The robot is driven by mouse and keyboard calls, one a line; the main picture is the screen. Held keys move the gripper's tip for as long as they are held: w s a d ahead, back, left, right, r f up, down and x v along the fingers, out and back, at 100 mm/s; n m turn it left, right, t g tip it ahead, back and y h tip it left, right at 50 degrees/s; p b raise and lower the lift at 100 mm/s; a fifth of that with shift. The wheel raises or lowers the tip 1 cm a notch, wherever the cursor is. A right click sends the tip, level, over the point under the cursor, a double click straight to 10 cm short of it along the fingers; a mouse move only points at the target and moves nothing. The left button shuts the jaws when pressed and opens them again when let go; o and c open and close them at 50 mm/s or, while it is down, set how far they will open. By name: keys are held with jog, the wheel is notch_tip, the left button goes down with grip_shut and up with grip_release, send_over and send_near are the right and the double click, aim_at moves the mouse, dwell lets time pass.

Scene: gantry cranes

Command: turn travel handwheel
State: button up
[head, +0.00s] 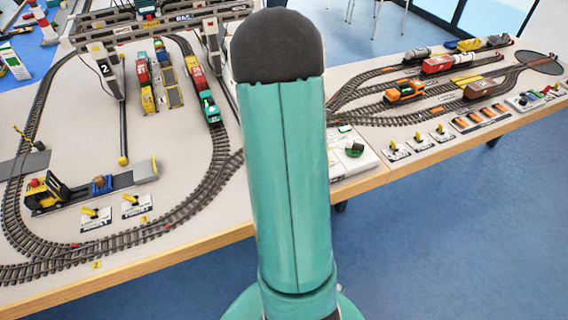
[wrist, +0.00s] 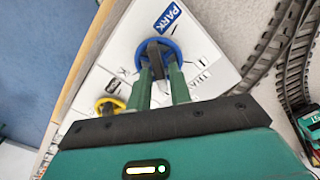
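In the wrist view, a handwheel with a blue ring (wrist: 174,46) and a dark bar across its middle (wrist: 153,53) sits on a white panel (wrist: 125,47). The panel has a blue PARK label (wrist: 168,16) and black lettering partly reading "TRAV". My gripper (wrist: 158,70) has its two green fingers down at the wheel, one on each side of the bar. Whether they press on the bar is not clear. In the head view my arm hides the gripper and the wheel.
A yellow-ringed wheel (wrist: 108,104) is beside my left finger. Track (wrist: 281,50) runs to the right. In the head view, a white control box (head: 345,165) with a green knob (head: 354,149) sits right of my arm. Train tracks and wagons cover the table (head: 45,100).

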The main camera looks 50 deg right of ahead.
jog(key=shift+o, duration=0.8)
notch_tip(320, 180, up, 14)
